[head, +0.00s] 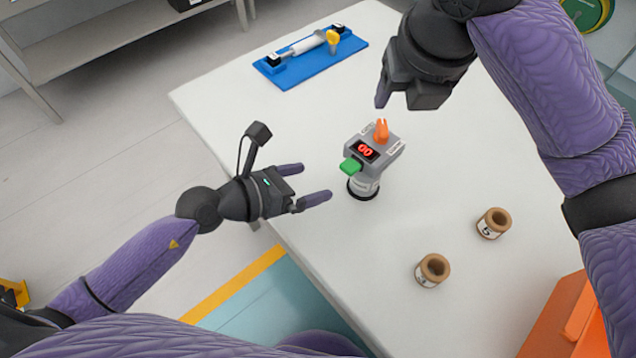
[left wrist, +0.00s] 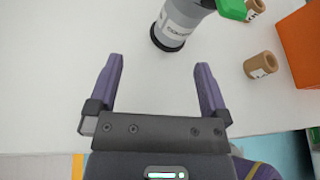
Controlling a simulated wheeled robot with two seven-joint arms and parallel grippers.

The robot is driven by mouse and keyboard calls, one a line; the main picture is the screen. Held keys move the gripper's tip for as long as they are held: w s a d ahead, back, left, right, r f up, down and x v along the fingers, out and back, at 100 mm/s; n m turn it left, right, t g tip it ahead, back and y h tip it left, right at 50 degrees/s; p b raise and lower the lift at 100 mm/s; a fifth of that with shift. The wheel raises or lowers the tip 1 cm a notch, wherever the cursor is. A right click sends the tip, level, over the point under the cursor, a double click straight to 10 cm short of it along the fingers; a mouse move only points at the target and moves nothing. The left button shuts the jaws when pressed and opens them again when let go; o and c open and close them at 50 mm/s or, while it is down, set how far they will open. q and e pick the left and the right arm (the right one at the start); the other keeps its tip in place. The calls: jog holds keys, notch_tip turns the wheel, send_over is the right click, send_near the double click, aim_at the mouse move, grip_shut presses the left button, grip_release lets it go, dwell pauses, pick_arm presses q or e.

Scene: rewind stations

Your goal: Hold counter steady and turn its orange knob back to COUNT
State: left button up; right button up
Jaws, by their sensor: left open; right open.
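The counter (head: 365,180) is a grey box on a cylindrical post with a dark base ring, standing upright on the white table. It has a red lit display (head: 366,150) reading 00, a green lever (head: 350,165) and an orange knob (head: 381,131) on top. My left gripper (head: 316,184) is open and empty, left of the counter and apart from it. In the left wrist view the counter's post (left wrist: 177,25) stands beyond my open left fingers (left wrist: 160,85). My right gripper (head: 385,100) is above and behind the knob, apart from it; its fingers are partly hidden.
Two brown spools (head: 432,270) (head: 494,223) stand on the table (head: 230,100) at the front right. A blue board (head: 310,62) with a syringe-like device and a yellow knob lies at the back. An orange bin (head: 565,325) is at the lower right. The table left of the counter is clear.

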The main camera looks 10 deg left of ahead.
pick_arm(q)
jog(key=d+m, duration=0.2)
jog(key=shift+s+d+m, duration=0.15)
jog(key=shift+d+m, duration=0.2)
jog(key=shift+m, duration=0.05)
jog(key=x, duration=0.9)
jog(key=shift+d+f, duration=0.25)
jog(key=c, duration=1.3)
pick_arm(e)
jog(key=shift+o, duration=2.2)
jog(key=shift+w+d+m+g, duration=0.25)
jog(key=shift+w+m+g, duration=0.1)
jog(key=shift+m, duration=0.65)
jog(key=m+g+y, duration=0.3)
jog(key=m+g, duration=0.1)
jog(key=m, duration=1.3)
send_near(384, 126)
jog(key=x, duration=0.9)
jog(key=shift+a+f, duration=0.1)
jog(key=shift+f, duration=0.1)
jog(key=shift+c, duration=0.3)
